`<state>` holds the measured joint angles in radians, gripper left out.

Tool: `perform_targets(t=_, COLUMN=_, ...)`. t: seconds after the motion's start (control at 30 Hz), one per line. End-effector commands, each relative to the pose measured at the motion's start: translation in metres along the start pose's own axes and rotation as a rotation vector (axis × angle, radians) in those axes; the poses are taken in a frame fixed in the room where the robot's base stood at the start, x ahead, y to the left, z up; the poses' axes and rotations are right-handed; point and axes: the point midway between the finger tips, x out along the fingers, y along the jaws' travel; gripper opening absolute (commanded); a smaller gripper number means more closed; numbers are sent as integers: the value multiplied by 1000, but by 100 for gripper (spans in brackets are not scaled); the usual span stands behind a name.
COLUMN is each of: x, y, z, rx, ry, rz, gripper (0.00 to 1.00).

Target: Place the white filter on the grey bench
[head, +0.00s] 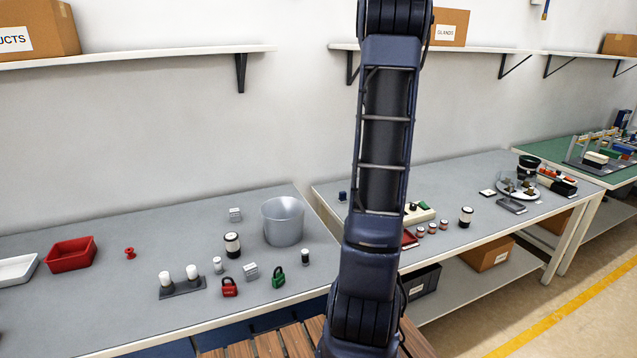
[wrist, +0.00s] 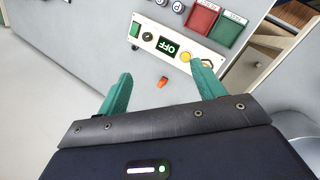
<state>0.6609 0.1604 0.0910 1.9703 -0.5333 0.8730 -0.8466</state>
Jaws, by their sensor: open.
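I cannot say for certain which thing is the white filter. Two white-topped cylinders (head: 192,272) stand upright in a dark grey holder on the grey bench (head: 100,300) in the head view. A smaller white piece (head: 217,264) stands to their right. In the wrist view my gripper (wrist: 161,74) is open, its two teal fingers wide apart with nothing between them. A small orange-red piece (wrist: 163,81) lies on the pale grey surface beyond the fingertips. My gripper is outside the head view, where my arm hides part of the benches.
In the head view the bench also holds a metal bucket (head: 284,222), a red tray (head: 70,253), and red (head: 230,288) and green (head: 279,279) padlocks. The wrist view shows a panel marked OFF (wrist: 168,47), with red (wrist: 201,19) and green (wrist: 228,30) trays beyond it.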

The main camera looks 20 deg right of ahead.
Motion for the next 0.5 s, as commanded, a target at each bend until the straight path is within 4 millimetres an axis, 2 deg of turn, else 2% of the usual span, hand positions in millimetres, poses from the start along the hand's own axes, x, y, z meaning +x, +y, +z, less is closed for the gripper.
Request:
perform_targets(t=0.03, x=-21, y=-15, z=-7, rx=24, ry=21, rz=11, gripper=68)
perform_targets(t=0.2, x=-74, y=-65, z=-22, rx=125, ry=87, rz=20, gripper=68)
perform_targets(t=0.5, x=-148, y=-163, z=-34, rx=292, ry=220, rz=3, gripper=68)
